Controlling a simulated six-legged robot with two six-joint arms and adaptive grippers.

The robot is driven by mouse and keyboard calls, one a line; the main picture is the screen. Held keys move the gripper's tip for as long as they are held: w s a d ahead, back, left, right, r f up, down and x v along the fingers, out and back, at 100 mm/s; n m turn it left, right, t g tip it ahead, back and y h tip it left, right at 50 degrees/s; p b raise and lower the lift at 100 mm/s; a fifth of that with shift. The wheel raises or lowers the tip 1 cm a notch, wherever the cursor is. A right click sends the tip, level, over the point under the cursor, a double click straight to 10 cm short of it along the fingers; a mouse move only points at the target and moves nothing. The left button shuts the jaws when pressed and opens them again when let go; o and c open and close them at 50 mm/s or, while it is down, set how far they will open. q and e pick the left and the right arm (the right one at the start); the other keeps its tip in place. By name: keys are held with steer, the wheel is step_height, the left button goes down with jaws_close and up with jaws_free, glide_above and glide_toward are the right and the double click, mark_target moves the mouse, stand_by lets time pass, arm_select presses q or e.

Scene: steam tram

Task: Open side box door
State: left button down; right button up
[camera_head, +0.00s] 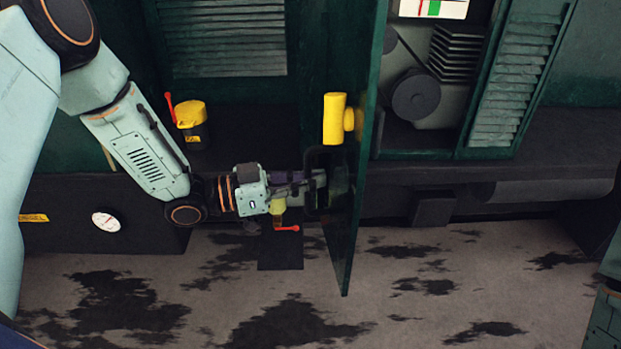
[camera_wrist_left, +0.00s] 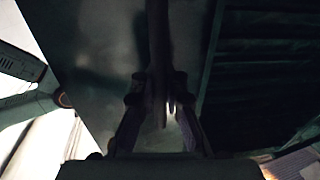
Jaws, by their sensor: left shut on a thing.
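The side box door (camera_head: 367,120) is a dark green panel, seen nearly edge-on in the head view and swung out from the tram side. A yellow fitting (camera_head: 335,118) sits on its face, above a dark handle (camera_head: 315,160). My left gripper (camera_head: 318,185) reaches in from the left and is shut on the handle. In the left wrist view, my gripper's fingers (camera_wrist_left: 160,110) close around a dark vertical bar, with the door panel (camera_wrist_left: 100,50) behind; this view is very dark. My right gripper is not in view.
To the right, an open compartment shows a round dark motor (camera_head: 415,95) beside a louvred panel (camera_head: 510,80). A yellow-capped canister (camera_head: 191,120) stands on the ledge behind my left arm. A gauge (camera_head: 106,221) is at lower left.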

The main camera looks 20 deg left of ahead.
arm_select(q)
steer(key=shift+a, duration=0.2)
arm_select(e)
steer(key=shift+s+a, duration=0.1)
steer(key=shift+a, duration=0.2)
arm_select(q)
steer(key=shift+d, duration=0.25)
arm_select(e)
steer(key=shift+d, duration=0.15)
arm_select(q)
steer(key=c, duration=1.4)
jaws_free()
steer(key=shift+s, duration=0.1)
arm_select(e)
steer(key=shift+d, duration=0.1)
arm_select(q)
steer(key=shift+a, duration=0.1)
steer(key=v, duration=1.2)
